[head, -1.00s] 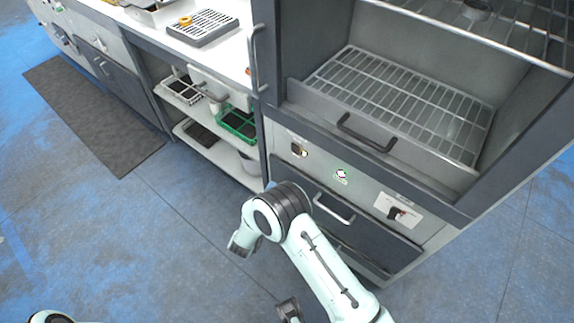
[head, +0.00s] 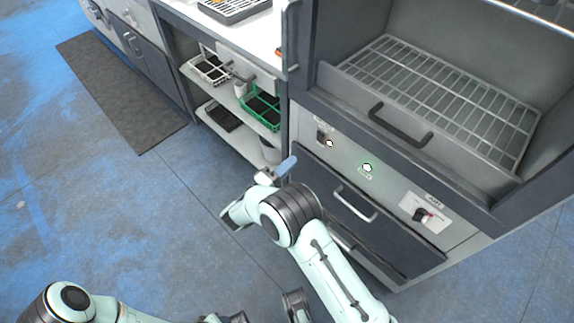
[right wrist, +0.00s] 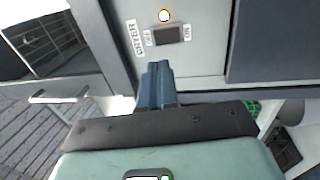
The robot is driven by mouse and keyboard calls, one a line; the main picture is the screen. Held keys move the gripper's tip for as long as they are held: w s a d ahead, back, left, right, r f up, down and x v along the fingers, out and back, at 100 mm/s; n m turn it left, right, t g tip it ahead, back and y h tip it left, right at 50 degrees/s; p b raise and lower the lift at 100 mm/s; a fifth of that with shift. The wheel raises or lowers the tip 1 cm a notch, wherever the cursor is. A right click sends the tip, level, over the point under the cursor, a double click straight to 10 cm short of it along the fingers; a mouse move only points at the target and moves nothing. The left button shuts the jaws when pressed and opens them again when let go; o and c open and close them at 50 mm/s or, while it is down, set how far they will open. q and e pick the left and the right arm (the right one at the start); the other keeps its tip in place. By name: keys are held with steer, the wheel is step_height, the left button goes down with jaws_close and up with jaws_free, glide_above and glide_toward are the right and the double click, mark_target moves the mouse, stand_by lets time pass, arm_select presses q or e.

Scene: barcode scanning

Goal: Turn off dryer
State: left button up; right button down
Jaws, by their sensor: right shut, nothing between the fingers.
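The dryer is the grey cabinet with a wire rack (head: 440,95) inside and a pale control panel (head: 345,158) below it. A dark rocker switch (head: 321,137) sits at the panel's left end beside a small lit white lamp (head: 330,143). My right gripper (head: 287,163) is shut and empty, left of the panel. Its blue fingers (right wrist: 156,76) point toward the switch, apparently short of it.
A drawer handle (head: 354,204) juts out below. Open shelves with a green rack (head: 262,108) stand to the left. A dark mat (head: 120,95) lies on open floor.

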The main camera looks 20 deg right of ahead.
mark_target(320, 135)
steer(key=b+x, duration=0.1)
steer(key=x, duration=0.9)
steer(key=shift+w+d, duration=0.1)
steer(key=shift+d, duration=0.05)
arm_select(q)
steer(key=shift+w+a+f+t, duration=0.3)
steer(key=shift+w+f, duration=0.15)
steer(key=shift+w, duration=0.15)
steer(key=shift+w+a+f+t, duration=0.2)
steer(key=shift+w+a+f, duration=0.1)
steer(key=shift+w+f, duration=0.25)
steer(key=shift+r, duration=0.15)
arm_select(e)
steer(key=r+y+p, duration=0.1)
steer(key=p, duration=0.1)
steer(key=shift+w+d+g+p, duration=0.1)
steer(key=shift+d+g+p, duration=0.2)
steer(key=shift+d, duration=0.05)
steer(key=shift+d+f, duration=0.1)
arm_select(q)
steer(key=shift+g, duration=0.8)
steer(key=s+r, duration=0.1)
steer(key=s+d+r, duration=0.1)
steer(key=s, duration=0.1)
steer(key=s+d+r, duration=0.1)
steer(key=shift+s, duration=0.15)
